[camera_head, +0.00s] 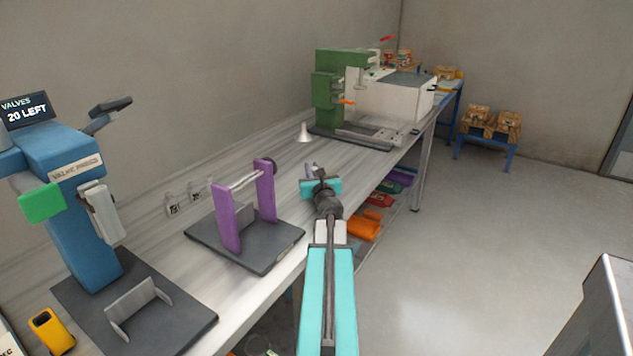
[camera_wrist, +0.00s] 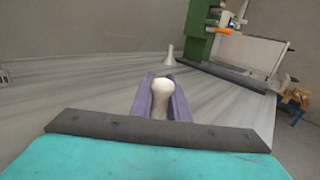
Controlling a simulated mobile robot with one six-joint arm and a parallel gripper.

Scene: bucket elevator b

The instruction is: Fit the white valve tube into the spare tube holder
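My gripper (camera_head: 318,174) is over the workbench, past the purple-posted stand. In the wrist view its two purple fingers (camera_wrist: 160,100) are closed around a pale, round-ended piece (camera_wrist: 162,88), which looks like the white valve tube; most of its length is hidden. A white cone-shaped piece (camera_head: 304,133) stands upright on the bench beyond the gripper, apart from it, and also shows in the wrist view (camera_wrist: 169,54). I cannot tell for sure which thing is the spare tube holder. The purple-posted stand (camera_head: 228,215) carries a thin horizontal rod on a dark base.
The blue valve press (camera_head: 75,220) stands at the left, its screen reading "20 LEFT". A green machine (camera_head: 328,92) and white box (camera_head: 390,98) stand at the far end. Small clear containers (camera_head: 188,198) sit by the wall. Bench around the cone is clear.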

